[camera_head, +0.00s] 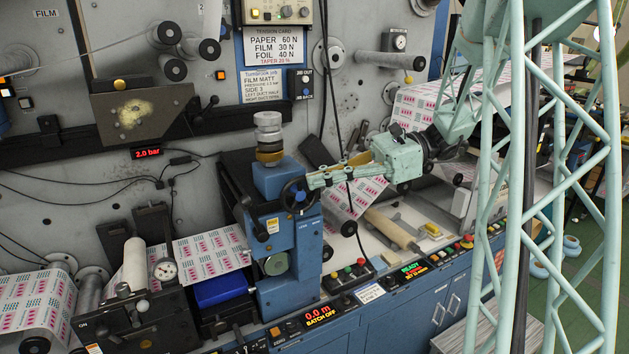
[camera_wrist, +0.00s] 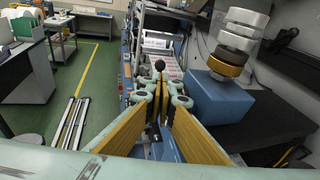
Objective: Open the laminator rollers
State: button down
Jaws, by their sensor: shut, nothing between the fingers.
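The blue laminator unit (camera_head: 290,245) stands mid-bench, with a black handwheel (camera_head: 298,195) and a metal-and-brass stack (camera_head: 268,138) on top. A greenish roller (camera_head: 276,264) shows in its lower opening. In the wrist view, its blue block (camera_wrist: 222,103) and the stack (camera_wrist: 240,42) are just right of my gripper. My mint-green gripper (camera_head: 312,179) is shut and empty, its tips close to the handwheel's upper right; I cannot tell whether they touch. In the wrist view, the fingertips (camera_wrist: 160,95) meet just below a black ball knob (camera_wrist: 160,65). I cannot tell which part carries this knob.
Printed web (camera_head: 212,247) enters from the left and shows again on the right (camera_head: 358,196). A small button box (camera_head: 350,272) and a beige roller (camera_head: 392,228) lie right of the unit. A red display (camera_head: 146,153) reads 2.0 bar.

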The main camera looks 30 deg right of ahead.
send_over(254, 218)
jog(key=d, duration=0.3)
jog(key=shift+s+d+f, duration=0.1)
jog(key=shift+s+f, duration=0.05)
jog(key=shift+f, duration=0.55)
jog(key=shift+s+f, duration=0.15)
jog(key=shift+f, duration=0.55)
jog(key=shift+r, duration=0.1)
